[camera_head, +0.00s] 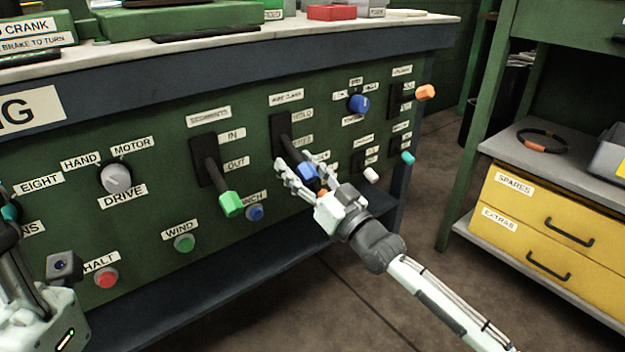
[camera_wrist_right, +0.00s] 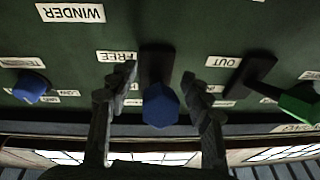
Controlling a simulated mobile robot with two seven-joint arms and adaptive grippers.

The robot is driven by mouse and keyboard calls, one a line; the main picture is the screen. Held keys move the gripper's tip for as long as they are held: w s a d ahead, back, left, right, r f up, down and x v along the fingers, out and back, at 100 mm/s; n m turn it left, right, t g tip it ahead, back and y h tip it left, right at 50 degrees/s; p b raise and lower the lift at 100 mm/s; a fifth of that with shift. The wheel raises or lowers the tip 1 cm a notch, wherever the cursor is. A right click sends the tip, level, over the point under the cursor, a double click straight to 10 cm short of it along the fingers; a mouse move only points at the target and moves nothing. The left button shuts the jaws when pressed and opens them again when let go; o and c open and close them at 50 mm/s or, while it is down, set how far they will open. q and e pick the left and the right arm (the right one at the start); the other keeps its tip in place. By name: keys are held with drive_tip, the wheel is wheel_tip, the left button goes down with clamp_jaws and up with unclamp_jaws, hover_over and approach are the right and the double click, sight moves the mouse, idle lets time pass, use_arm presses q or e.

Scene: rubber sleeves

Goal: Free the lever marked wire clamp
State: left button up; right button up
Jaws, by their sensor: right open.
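The wire clamp lever has a black slot plate (camera_head: 279,131) on the green panel, below a small label. Its dark handle slants down and out to a blue knob (camera_head: 307,171). Labels beside the slot seem to read HOLD above and FREE below. My right gripper (camera_head: 304,174) is open, with a finger on each side of the blue knob. In the right wrist view the knob (camera_wrist_right: 160,106) sits between the two spread fingers, with gaps on both sides. The FREE label (camera_wrist_right: 117,57) is partly covered by one finger. My left gripper's fingers do not show.
The segments lever with a green knob (camera_head: 231,204) is left of my right gripper, with a blue button (camera_head: 255,213) below. A pale small knob (camera_head: 371,174) and teal knob (camera_head: 407,158) are to the right. A shelf with yellow drawers (camera_head: 540,220) stands farther right.

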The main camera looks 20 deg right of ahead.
drive_tip(key=v, duration=1.1)
drive_tip(key=shift+s+d, duration=0.1)
drive_tip(key=shift+s, duration=0.05)
